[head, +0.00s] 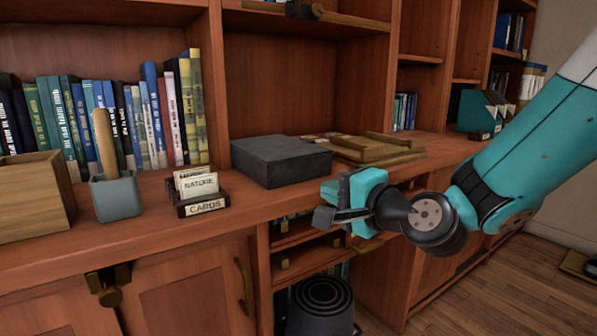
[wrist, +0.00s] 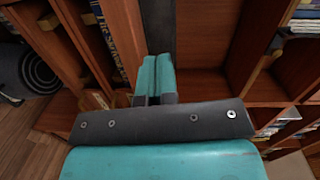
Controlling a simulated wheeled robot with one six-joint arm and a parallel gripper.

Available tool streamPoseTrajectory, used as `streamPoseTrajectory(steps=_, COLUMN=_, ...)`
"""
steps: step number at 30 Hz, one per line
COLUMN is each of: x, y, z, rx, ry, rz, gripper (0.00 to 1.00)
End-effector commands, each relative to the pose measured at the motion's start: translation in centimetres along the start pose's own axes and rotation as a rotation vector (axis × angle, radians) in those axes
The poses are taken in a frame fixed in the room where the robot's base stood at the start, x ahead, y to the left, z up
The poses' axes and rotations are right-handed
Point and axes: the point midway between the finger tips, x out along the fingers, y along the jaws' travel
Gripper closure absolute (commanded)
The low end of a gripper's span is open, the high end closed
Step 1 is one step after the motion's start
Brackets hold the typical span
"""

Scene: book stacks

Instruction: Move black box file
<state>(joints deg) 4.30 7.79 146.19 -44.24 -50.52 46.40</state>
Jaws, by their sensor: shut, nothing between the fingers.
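The black box file (head: 282,160) is a flat, dark grey-black box lying on the wooden counter, in front of an empty shelf bay, in the head view. My gripper (head: 326,215) is in front of the counter edge, to the right of and nearer than the box, and apart from it. In the wrist view my gripper's teal fingers (wrist: 156,76) are together with nothing between them. A dark strip beyond the fingers shows there, but I cannot tell if it is the box.
A card holder (head: 198,192), a blue-grey cup (head: 116,196) and a wooden box (head: 36,196) stand left of the black box. Wooden trays (head: 372,148) lie close on its right. A dark round bin (head: 320,306) is below the counter. Bare counter lies before the box.

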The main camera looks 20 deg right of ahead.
Motion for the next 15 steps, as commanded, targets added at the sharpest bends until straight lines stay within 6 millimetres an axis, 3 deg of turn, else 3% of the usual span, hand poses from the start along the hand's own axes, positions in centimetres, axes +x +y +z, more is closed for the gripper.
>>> streamPoseTrajectory(steps=4, x=0.2, y=-0.2, z=-2.0, rx=0.080, ry=0.081, rz=-0.059, gripper=1.00)
streamPoseTrajectory(steps=15, x=2.5, y=-0.9, z=-2.4, rx=0.091, ry=0.089, rz=-0.061, gripper=1.00)
